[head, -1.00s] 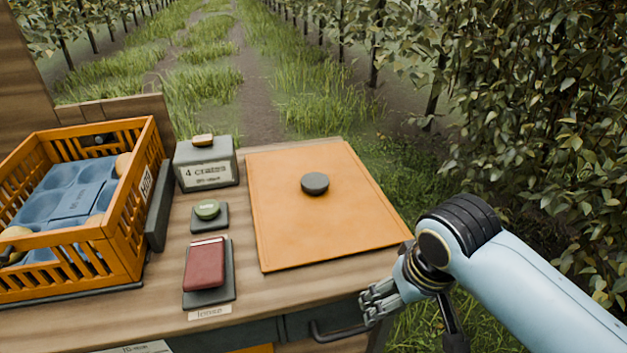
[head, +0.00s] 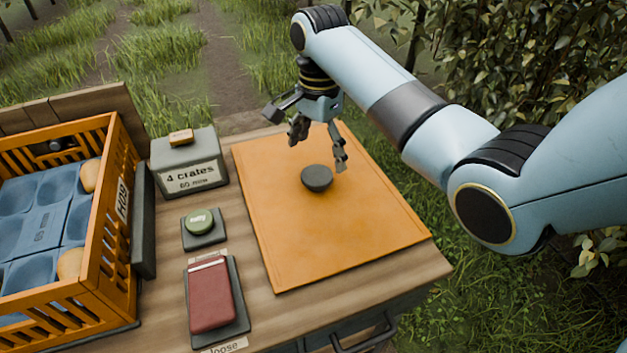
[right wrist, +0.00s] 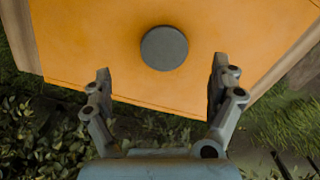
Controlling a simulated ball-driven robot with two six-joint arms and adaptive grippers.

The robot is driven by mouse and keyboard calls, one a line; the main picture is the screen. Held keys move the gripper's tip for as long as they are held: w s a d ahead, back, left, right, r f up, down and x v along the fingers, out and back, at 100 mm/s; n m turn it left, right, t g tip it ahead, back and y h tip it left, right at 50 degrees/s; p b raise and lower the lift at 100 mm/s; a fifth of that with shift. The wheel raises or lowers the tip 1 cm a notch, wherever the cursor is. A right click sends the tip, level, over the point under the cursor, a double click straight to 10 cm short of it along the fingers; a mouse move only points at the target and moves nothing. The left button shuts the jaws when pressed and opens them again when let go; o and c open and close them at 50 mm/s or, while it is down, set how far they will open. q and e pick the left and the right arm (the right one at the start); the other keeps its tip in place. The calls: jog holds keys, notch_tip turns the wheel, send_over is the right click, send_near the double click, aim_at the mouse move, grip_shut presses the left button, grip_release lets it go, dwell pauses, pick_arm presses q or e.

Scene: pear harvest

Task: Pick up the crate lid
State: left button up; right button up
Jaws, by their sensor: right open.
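The crate lid (head: 335,235) is a flat orange panel lying on the right part of the wooden table. A round dark grey knob (head: 316,178) stands up from its middle. My right gripper (head: 318,155) is open above the far part of the lid, just behind the knob and apart from it. In the right wrist view the lid (right wrist: 215,60) fills the upper middle, and the knob (right wrist: 164,48) lies ahead of and between the open fingertips of the gripper (right wrist: 160,78). My left gripper is not in view.
An orange crate (head: 108,205) with a blue moulded tray (head: 40,225) and pears stands at the left. Between it and the lid are a grey box labelled "4 crates" (head: 187,162), a green button (head: 199,221) and a red block (head: 210,298). Foliage is at the right.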

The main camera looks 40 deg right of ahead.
aim_at(317, 174)
notch_tip(317, 174, down, 2)
jog(key=shift+w+f, duration=0.1)
jog(key=shift+f, duration=0.05)
jog(key=shift+w+f, duration=0.1)
jog(key=shift+f, duration=0.25)
notch_tip(317, 174, down, 4)
jog(key=shift+d+r, duration=0.1)
jog(key=shift+r, duration=0.05)
jog(key=shift+w+f+b, duration=0.1)
jog(key=shift+f+b, duration=0.2)
jog(key=shift+f, duration=0.25)
jog(key=c, duration=0.4)
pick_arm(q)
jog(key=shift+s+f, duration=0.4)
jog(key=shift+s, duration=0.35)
pick_arm(e)
jog(key=c, duration=1.1)
